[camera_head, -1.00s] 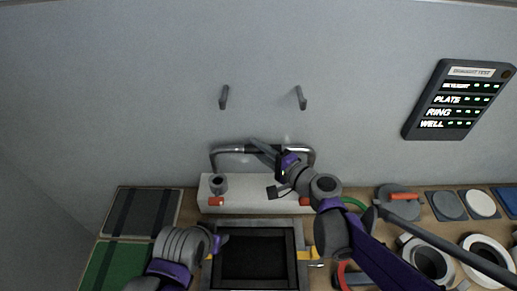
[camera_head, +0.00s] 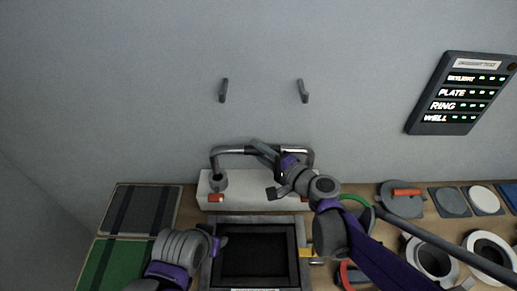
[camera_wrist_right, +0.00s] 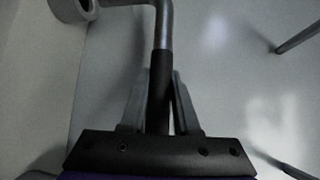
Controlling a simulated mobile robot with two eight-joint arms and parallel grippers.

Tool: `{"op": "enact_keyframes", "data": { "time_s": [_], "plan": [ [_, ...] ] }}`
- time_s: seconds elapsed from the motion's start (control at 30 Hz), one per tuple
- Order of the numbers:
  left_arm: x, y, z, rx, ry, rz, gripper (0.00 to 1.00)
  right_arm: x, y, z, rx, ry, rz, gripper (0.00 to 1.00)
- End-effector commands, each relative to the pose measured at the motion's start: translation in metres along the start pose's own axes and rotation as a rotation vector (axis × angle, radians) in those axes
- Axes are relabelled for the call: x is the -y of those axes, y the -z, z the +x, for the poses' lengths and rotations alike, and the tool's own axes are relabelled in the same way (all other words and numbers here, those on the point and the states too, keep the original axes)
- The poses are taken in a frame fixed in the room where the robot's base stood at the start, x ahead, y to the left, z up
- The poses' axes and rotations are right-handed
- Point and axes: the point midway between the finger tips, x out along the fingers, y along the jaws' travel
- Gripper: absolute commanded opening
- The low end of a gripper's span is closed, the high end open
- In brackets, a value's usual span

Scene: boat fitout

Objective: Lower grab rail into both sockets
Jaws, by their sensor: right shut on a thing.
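The grab rail (camera_head: 232,150) is a steel tube with a dark middle grip and bent-down ends. It spans level above a white block (camera_head: 240,190) against the wall. My right gripper (camera_head: 260,147) is shut on its dark grip, also seen in the right wrist view (camera_wrist_right: 160,95). The left grey socket (camera_head: 219,181) stands on the block. The rail's left leg comes down at this socket; I cannot tell whether its end is inside. My right arm hides the right socket. My left gripper (camera_head: 220,243) is low in front of the block, its jaws unclear.
Two hooks (camera_head: 223,91) and a lit board (camera_head: 460,95) are on the wall. Rings, discs and mats crowd the bench on both sides.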

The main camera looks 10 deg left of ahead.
Motion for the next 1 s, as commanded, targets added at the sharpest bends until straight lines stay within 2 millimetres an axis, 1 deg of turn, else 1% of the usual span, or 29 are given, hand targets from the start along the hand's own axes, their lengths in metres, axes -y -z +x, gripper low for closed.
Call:
{"op": "enact_keyframes", "data": {
  "time_s": [0.1, 1.0],
  "plan": [
    [0.000, -0.005, 0.004, 0.004, 0.000, 0.000, 0.50, -0.007, 0.001, 0.001, 0.000, 0.000, 0.001, 0.00],
    [0.000, -0.030, 0.029, 0.024, 0.000, 0.000, 0.50, -0.048, 0.006, 0.007, 0.000, 0.001, 0.001, 0.00]
  ]
}}
